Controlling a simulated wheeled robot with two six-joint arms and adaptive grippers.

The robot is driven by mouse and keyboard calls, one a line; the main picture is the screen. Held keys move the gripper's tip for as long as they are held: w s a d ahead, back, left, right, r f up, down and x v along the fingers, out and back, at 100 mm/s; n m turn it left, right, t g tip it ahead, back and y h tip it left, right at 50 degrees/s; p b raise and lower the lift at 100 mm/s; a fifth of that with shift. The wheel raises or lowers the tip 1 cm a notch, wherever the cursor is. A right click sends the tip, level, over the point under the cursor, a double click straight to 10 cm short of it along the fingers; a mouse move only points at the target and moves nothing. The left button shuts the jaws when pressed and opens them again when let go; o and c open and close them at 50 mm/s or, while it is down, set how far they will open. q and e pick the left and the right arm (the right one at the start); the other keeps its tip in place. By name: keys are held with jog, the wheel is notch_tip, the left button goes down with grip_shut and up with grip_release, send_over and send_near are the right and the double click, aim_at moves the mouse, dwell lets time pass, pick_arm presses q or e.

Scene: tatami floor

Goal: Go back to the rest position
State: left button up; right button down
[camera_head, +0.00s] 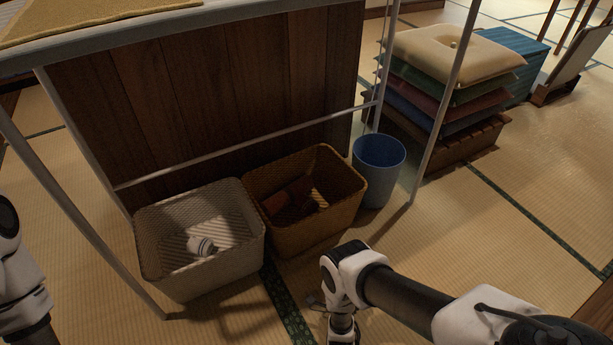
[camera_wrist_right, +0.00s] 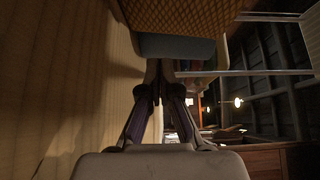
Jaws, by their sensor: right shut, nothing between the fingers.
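My right arm (camera_head: 400,290) comes in from the lower right in the head view, its wrist low over the floor in front of the baskets. In the right wrist view my right gripper (camera_wrist_right: 158,93) shows two dark fingers closed together with nothing between them. In the head view the wrist mostly hides this gripper. Part of my left arm (camera_head: 20,280) shows at the left edge of the head view; its gripper is out of the picture.
A white basket (camera_head: 150,236) holds a small white item (camera_head: 202,247). A brown basket (camera_head: 315,238) holds reddish-brown things. A blue bin (camera_head: 379,150) stands beside it. Thin metal table legs (camera_head: 440,105) frame them. Stacked cushions (camera_head: 455,62) stand behind.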

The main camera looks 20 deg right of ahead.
jog(key=w+d+r+n+p, duration=0.1)
jog(key=w+r+p, duration=0.1)
jog(key=w+r, duration=0.35)
jog(key=w+r+y+p, duration=0.1)
jog(key=w+r+p, duration=0.1)
jog(key=r, duration=0.6)
jog(key=w+d+r+n+p, duration=0.1)
jog(key=w+r+p, duration=0.1)
jog(key=w+r, duration=0.35)
jog(key=s+a+r+n+g+y+p, duration=0.1)
jog(key=s+a+n+g+y, duration=0.35)
jog(key=s, duration=0.75)
jog(key=s+a+n+g+y, duration=0.1)
jog(key=s+n+g, duration=0.5)
jog(key=s+n, duration=0.5)
jog(key=s+a+r+n+g+y+p, duration=0.1)
jog(key=s+a+n+g+y, duration=0.35)
jog(key=s, duration=0.85)
notch_tip(320, 180, up, 38)
jog(key=d+n+h+p, duration=0.1)
jog(key=h+p, duration=0.1)
jog(key=p, duration=3.6)
jog(key=shift+w+d+f+n+g, duration=0.15)
jog(key=shift+d+n+g, duration=0.15)
jog(key=shift+d, duration=0.05)
